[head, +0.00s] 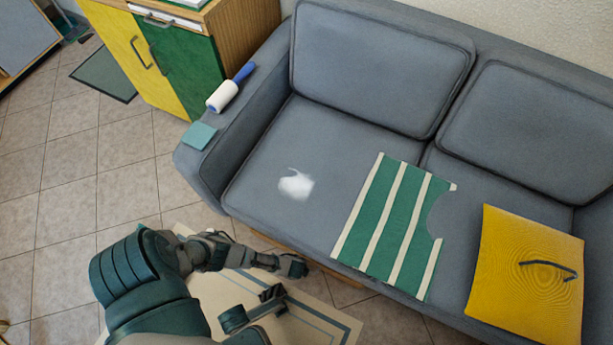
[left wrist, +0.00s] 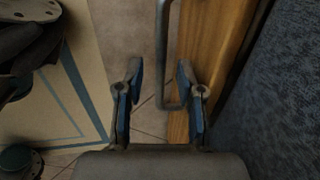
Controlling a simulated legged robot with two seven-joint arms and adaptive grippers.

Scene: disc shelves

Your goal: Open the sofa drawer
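The grey sofa (head: 345,140) has a wooden drawer front low under its seat; a brown strip of this drawer front (head: 262,239) shows in the head view. In the left wrist view the wooden drawer front (left wrist: 208,60) carries a grey metal bar handle (left wrist: 164,35). My left gripper (head: 293,266) is low beside the sofa front. In the left wrist view its two blue-padded fingers (left wrist: 159,70) are open, one on each side of the handle bar; contact cannot be told.
A striped green cloth (head: 390,220), a yellow cushion (head: 520,250) and a white item (head: 296,185) lie on the seat. A lint roller (head: 226,92) and a teal pad (head: 199,135) are on the armrest. A yellow-green cabinet (head: 185,60) stands at the back left. Tiled floor is open left.

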